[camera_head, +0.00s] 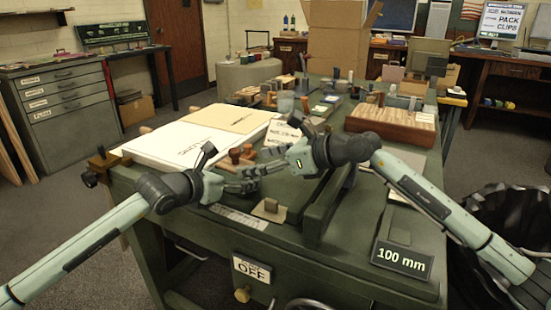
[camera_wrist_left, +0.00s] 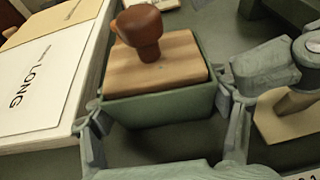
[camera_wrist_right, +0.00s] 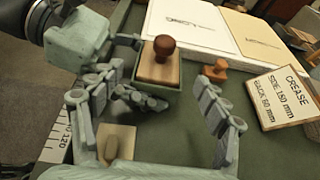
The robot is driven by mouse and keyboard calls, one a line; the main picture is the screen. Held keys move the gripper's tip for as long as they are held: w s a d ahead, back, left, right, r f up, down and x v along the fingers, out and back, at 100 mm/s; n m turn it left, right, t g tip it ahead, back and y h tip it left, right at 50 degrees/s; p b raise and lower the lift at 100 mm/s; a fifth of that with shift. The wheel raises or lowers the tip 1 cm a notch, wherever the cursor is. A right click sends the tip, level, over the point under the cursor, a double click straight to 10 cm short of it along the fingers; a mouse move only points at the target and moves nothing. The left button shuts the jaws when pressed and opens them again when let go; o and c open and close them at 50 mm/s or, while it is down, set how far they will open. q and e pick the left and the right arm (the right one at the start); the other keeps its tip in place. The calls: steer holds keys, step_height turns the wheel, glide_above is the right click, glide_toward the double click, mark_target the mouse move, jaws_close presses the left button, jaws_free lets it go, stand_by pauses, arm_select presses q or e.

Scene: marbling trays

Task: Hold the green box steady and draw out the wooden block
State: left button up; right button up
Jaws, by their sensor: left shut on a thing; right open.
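The green box (camera_wrist_left: 165,108) is upright on the bench, between the fingers of my left gripper (camera_wrist_left: 158,112), which is shut on its sides. The wooden block (camera_wrist_left: 150,68) sits in the box's open top, with a round brown knob on it. The box (camera_wrist_right: 173,97) and block (camera_wrist_right: 152,72) also show in the right wrist view. My right gripper (camera_wrist_right: 145,95) is open and empty, its fingers spread short of the box. In the head view, my grippers largely hide the box.
A white tray (camera_head: 150,148) with a LONG sheet lies beside the box. A second, orange-brown knob (camera_wrist_right: 216,70) and a CREASE card (camera_wrist_right: 283,97) are near. A small knobbed piece on a tan square (camera_head: 268,212) lies at the front.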

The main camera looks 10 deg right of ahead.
mark_target(239, 164)
steer(key=shift+x, duration=2.75)
steer(key=shift+c, duration=0.5)
steer(key=c, duration=0.9)
steer(key=o, duration=1)
steer(key=shift+d, duration=0.1)
steer(key=v, duration=1.2)
arm_select(q)
steer(key=o, duration=1.3)
